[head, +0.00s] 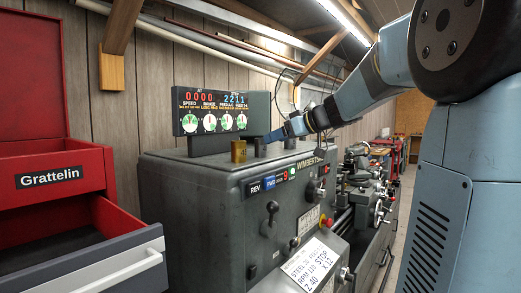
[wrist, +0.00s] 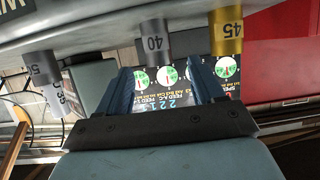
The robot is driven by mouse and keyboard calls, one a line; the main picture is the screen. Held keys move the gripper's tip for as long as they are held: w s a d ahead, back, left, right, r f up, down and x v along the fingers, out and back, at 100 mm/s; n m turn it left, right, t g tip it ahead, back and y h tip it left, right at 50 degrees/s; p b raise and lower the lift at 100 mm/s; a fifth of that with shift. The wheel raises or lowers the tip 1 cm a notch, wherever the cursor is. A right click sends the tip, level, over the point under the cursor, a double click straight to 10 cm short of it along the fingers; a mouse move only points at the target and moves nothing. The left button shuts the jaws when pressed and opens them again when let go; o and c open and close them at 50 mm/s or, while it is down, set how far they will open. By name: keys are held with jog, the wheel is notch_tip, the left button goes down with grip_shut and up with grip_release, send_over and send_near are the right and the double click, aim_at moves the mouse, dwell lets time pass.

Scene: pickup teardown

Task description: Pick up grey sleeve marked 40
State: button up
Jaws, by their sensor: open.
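The grey sleeve marked 40 (wrist: 154,38) stands on the top of the dark machine cabinet, its number readable in the wrist view. In the head view a small grey sleeve (head: 260,148) shows beside the gold one, just left of my gripper tip. My gripper (wrist: 163,72) is open and empty. Its two blue fingers point toward the sleeve marked 40, which lies in line with the gap, just ahead of the fingertips. In the head view my gripper (head: 275,136) is low over the cabinet top. I cannot tell whether it touches anything.
A gold sleeve marked 45 (wrist: 226,30) stands close to one side. A grey sleeve marked 50 (wrist: 42,68) and another pale sleeve (wrist: 55,99) are on the other side. A display panel (head: 222,113) stands behind. A red drawer cabinet (head: 75,180) is at left.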

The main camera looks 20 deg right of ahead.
aim_at(256, 147)
jog(key=x, duration=1)
jog(key=shift+d+f, duration=0.1)
jog(key=c, duration=1.1)
